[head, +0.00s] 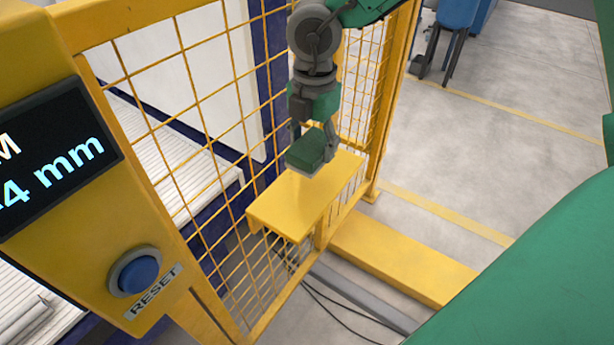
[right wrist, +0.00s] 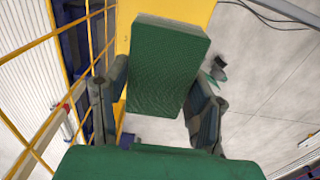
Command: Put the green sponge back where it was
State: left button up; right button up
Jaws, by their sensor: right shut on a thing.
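The green sponge (head: 311,149) is a block held in my right gripper (head: 314,135). It is just above the yellow shelf (head: 290,214) fixed to the mesh fence; whether its underside touches the shelf I cannot tell. In the right wrist view the sponge (right wrist: 168,66) sits between the two dark fingers of the right gripper (right wrist: 155,100), which are shut on it. The yellow shelf also shows behind the sponge in that view (right wrist: 190,12). My left gripper is not in view.
A yellow mesh fence (head: 203,82) stands along the shelf's left side. A yellow panel with a display (head: 48,165) and a blue reset button (head: 136,273) is at the left. A yellow beam (head: 400,262) and black cables lie low by the fence. Open grey floor is at the right.

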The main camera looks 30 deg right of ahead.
aim_at(315, 142)
jog(key=f, duration=0.1)
jog(key=d+f, duration=0.1)
jog(key=f, duration=0.1)
jog(key=shift+f, duration=0.25)
jog(key=a+f, duration=0.1)
jog(key=f+b, duration=0.1)
jog(key=shift+a+f, duration=0.5)
jog(key=shift+a, duration=0.05)
jog(key=shift+d, duration=0.2)
jog(key=o, duration=1)
jog(key=shift+d+f, duration=0.1)
jog(key=shift+d, duration=0.2)
jog(key=shift+d+f, duration=0.1)
jog(key=shift+d, duration=0.3)
jog(key=shift+a, duration=0.15)
jog(key=r, duration=0.3)
jog(key=a+r+p, duration=0.1)
jog(key=r, duration=0.2)
jog(key=shift+a+r, duration=0.15)
jog(key=shift+r, duration=0.1)
jog(key=r, duration=0.2)
jog(key=d+r+p, duration=0.1)
jog(key=r, duration=0.1)
jog(key=shift+r, duration=0.15)
jog(key=shift+d+r, duration=0.25)
jog(key=shift+r, duration=0.3)
jog(key=shift+a+r, duration=0.2)
jog(key=shift+a, duration=0.4)
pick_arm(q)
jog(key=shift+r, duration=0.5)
